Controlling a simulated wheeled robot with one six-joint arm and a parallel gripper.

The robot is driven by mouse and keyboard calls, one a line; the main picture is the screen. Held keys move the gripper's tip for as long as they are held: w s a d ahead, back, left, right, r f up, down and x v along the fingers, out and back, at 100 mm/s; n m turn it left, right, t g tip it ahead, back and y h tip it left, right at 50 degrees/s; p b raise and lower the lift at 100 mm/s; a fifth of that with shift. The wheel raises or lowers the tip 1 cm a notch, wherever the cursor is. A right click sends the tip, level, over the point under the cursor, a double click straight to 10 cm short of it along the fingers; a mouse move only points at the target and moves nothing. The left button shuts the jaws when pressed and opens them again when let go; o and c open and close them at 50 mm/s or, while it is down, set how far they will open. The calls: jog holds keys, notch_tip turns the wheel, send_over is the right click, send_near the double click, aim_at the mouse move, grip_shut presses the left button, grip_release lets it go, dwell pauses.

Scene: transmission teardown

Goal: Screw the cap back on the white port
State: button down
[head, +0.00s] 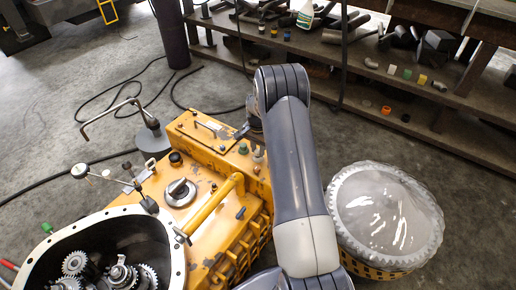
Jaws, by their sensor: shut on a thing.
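My gripper (249,133) is low over the right part of the yellow transmission housing, partly hidden by my own arm. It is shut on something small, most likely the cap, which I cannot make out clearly. A small pale grey-white piece (258,156) shows just below the gripper, at the housing's right edge. It looks like the white port, but I cannot tell where port ends and cap begins, or whether they touch. A green cap (243,149) sits on the housing just left of it.
The yellow housing (208,150) has a round fitting (180,191), a yellow tube and an open bell with gears (118,272). A plastic-covered drum (386,215) stands right of my arm. A cluttered shelf (390,80) runs behind. Cables lie on the floor.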

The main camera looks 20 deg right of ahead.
jog(key=shift+f, duration=0.3)
jog(key=m+b, duration=0.1)
jog(key=m, duration=0.4)
dwell(0.4)
jog(key=shift+m, duration=0.5)
jog(key=m, duration=0.4)
jog(key=shift+m, duration=0.3)
jog(key=shift+m+b, duration=0.35)
jog(key=shift+m, duration=0.35)
jog(key=m, duration=0.3)
jog(key=shift+m, duration=0.3)
